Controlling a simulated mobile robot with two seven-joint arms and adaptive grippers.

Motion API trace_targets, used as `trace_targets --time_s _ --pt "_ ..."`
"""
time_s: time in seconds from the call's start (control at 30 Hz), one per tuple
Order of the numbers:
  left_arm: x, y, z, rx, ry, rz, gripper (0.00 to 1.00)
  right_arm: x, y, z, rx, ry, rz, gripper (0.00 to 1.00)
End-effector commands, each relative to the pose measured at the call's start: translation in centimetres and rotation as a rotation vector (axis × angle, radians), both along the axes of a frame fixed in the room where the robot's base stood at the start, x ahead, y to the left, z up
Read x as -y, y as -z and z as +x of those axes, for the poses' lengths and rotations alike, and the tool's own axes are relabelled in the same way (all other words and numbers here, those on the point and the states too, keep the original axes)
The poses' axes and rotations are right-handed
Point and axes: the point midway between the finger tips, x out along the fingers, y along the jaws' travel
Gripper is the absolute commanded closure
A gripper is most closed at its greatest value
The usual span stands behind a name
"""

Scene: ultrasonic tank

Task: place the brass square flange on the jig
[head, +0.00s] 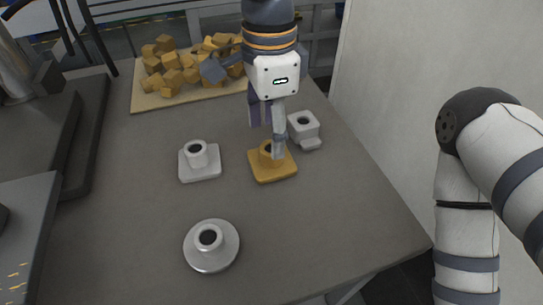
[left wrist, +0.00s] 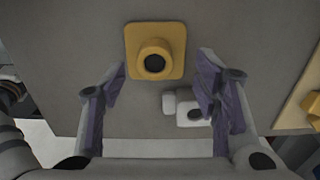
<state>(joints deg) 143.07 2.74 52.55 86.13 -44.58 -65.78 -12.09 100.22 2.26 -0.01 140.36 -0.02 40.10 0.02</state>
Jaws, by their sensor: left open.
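The brass square flange (head: 283,171) lies flat on the grey table, its round hub facing up. My left gripper (head: 266,138) points down just above it and hides part of the hub. In the left wrist view the flange (left wrist: 173,34) shows between and beyond the fingertips. My left gripper (left wrist: 163,72) is open with nothing between its fingers. I cannot pick out the jig with certainty. My right arm is at the right edge, and its gripper is out of view.
A silver square flange (head: 186,172) lies left of the brass one, a silver round flange (head: 212,258) nearer the front. A white block-like part (head: 312,130) stands close behind right. A tray (head: 140,100) of brass cubes is at the back. A pale wall (head: 385,110) bounds the right.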

Motion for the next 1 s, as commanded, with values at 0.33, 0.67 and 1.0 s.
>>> trace_targets --time_s 0.33,0.67,1.0 --pt "0.3 4.5 -0.5 0.002 0.000 -0.003 0.44 0.0 0.0 0.0 -0.001 0.000 0.000 0.60" --pt "0.3 4.4 -0.5 0.002 0.000 -0.003 0.87 0.0 0.0 0.0 -0.001 0.000 0.000 0.60" --pt "0.3 4.4 -0.5 0.003 0.000 -0.003 1.00 0.0 0.0 0.0 -0.001 0.000 0.000 0.60"
